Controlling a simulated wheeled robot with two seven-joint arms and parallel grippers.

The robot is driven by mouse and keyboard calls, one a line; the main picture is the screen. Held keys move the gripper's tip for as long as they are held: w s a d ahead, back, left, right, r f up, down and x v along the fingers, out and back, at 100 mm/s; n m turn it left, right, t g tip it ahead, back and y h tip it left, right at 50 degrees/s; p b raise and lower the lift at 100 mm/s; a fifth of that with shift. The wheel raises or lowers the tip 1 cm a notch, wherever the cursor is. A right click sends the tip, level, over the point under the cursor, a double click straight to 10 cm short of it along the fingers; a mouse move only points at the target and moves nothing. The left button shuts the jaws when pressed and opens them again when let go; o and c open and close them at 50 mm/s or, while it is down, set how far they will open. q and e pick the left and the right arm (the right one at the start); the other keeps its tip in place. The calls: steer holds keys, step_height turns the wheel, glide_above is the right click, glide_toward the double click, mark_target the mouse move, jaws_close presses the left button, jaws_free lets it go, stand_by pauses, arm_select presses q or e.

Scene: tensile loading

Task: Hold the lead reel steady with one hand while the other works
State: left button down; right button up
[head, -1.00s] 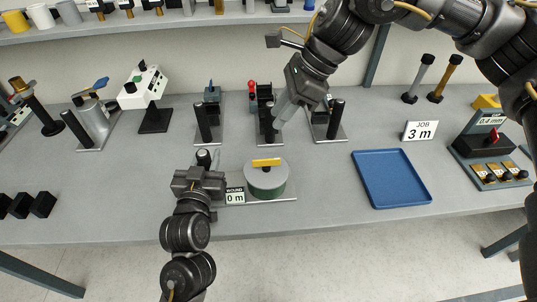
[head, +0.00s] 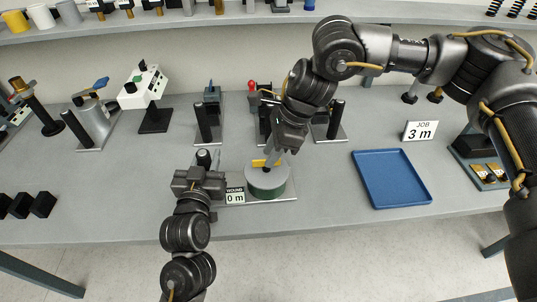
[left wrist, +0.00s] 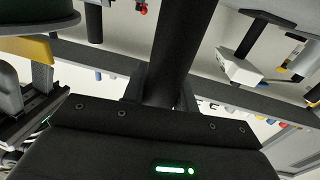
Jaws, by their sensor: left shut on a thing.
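The lead reel (head: 266,183) is a green drum with a pale top and a yellow bar (head: 258,163) across it. It stands on a grey base plate (head: 287,197) with a "WOUND 0 m" sign (head: 235,196) beside it. My left gripper (head: 203,168) is shut on the black upright post (head: 204,157) left of the reel. The left wrist view shows that black post (left wrist: 175,45) between the fingers, with the reel's edge (left wrist: 40,16) at upper left. My right gripper (head: 276,156) points down at the reel's top by the yellow bar; its fingertips are too small to read.
A blue tray (head: 391,179) lies right of the reel, with a "JOB 3 m" sign (head: 421,131) behind it. Stands with black posts (head: 204,122) are behind the reel. Black blocks (head: 42,204) lie at left. The table front is mostly clear.

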steer(key=shift+x, duration=0.8)
steer(key=shift+c, duration=0.2)
jaws_close()
steer(key=shift+m, duration=0.3)
